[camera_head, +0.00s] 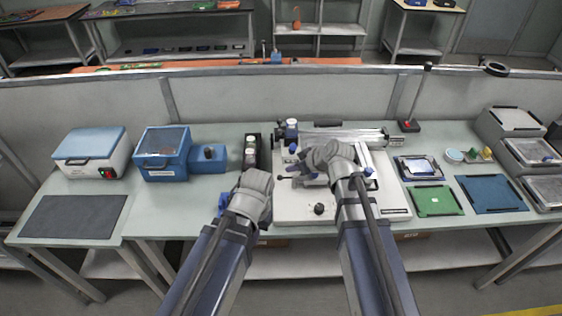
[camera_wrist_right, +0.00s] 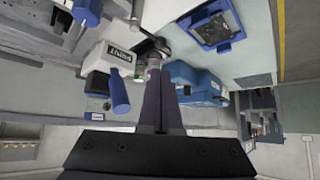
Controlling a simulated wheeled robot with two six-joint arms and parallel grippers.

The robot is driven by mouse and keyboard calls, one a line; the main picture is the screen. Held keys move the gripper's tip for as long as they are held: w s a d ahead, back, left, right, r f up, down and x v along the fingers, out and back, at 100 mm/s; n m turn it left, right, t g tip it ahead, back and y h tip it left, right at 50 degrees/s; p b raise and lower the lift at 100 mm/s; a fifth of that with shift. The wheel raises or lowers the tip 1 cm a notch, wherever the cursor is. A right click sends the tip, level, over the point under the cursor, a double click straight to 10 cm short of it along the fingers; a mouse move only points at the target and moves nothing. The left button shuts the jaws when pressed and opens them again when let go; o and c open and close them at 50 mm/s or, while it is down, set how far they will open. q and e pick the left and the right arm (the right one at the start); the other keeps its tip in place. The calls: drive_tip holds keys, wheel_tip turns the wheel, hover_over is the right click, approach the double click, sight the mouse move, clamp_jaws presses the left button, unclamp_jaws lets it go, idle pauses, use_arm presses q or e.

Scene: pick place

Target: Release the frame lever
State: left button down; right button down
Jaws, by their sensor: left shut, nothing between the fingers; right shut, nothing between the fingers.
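The white printing machine (camera_head: 290,212) stands in the middle of the bench, with a metal frame across its back. What looks like the frame lever, a dark rod with a round knob (camera_head: 282,178), sticks out on its left side. My right gripper (camera_head: 293,170) is over the machine, shut and empty, close to this knob. In the right wrist view the closed fingers (camera_wrist_right: 156,72) point at a black lever part (camera_wrist_right: 150,42); I cannot tell whether they touch it. My left gripper (camera_head: 257,186) is left of the machine, shut, its fingertips mostly hidden.
A dark holder with bottles (camera_head: 250,152) stands left of the machine. Blue boxes (camera_head: 163,163), a white box with a blue lid (camera_head: 91,153) and a dark mat (camera_head: 75,217) are further left. A green board (camera_head: 434,201) and blue mat (camera_head: 491,194) lie on the right.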

sight(280, 176)
idle(0.3)
drive_tip(key=b+x, duration=0.6)
drive_tip(key=x, duration=0.3)
drive_tip(key=shift+d+b, duration=0.15)
drive_tip(key=shift+b, duration=0.25)
drive_tip(key=shift+w+a+f+b, duration=0.25)
drive_tip(key=shift+a+f+b, duration=0.1)
drive_tip(key=shift+f, duration=0.05)
